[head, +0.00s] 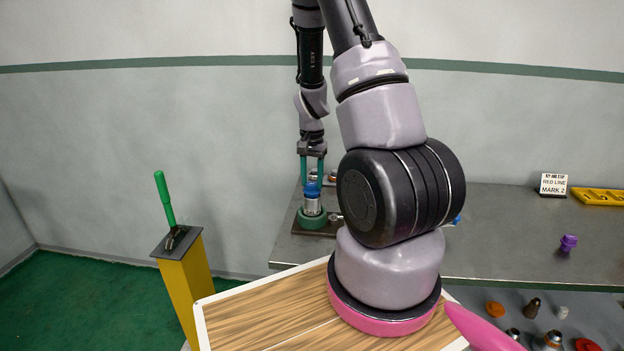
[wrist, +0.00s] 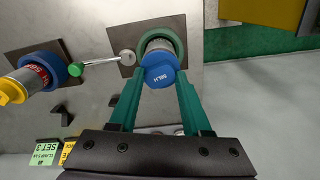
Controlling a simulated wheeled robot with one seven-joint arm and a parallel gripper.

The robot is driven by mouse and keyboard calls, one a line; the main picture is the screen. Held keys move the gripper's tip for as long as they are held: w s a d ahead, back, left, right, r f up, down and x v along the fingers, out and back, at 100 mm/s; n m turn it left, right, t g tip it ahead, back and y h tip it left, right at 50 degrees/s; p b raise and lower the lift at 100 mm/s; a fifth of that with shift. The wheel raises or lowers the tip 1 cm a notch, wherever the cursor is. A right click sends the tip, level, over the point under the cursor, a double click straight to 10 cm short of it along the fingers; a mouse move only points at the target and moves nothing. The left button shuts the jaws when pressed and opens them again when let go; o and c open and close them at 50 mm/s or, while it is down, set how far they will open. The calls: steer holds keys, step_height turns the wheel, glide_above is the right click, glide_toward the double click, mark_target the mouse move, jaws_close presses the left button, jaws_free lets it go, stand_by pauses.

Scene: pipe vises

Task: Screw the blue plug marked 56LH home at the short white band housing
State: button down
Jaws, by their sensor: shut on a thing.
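The blue plug marked 56LH (wrist: 160,77) faces the wrist camera. It also shows in the head view (head: 312,189), on top of a short metallic housing (head: 312,206) that stands upright in a green round vise (head: 312,220). The vise also shows in the wrist view (wrist: 181,44). My gripper (head: 313,179) points down with its teal fingers on either side of the plug, shut on it; it also shows in the wrist view (wrist: 160,84). The plug covers the housing's mouth, so I cannot tell how deep the thread sits. A white band is not clear.
In the wrist view, a red-banded housing (wrist: 36,76) with a yellow end (wrist: 12,92) sits in a blue vise (wrist: 50,68) at left. A green-tipped vise handle (wrist: 100,62) lies between the vises. A purple plug (head: 568,242) stands on the grey bench (head: 500,240).

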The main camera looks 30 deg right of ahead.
steer(key=shift+f, duration=0.5)
steer(key=shift+c, duration=1.4)
jaws_free()
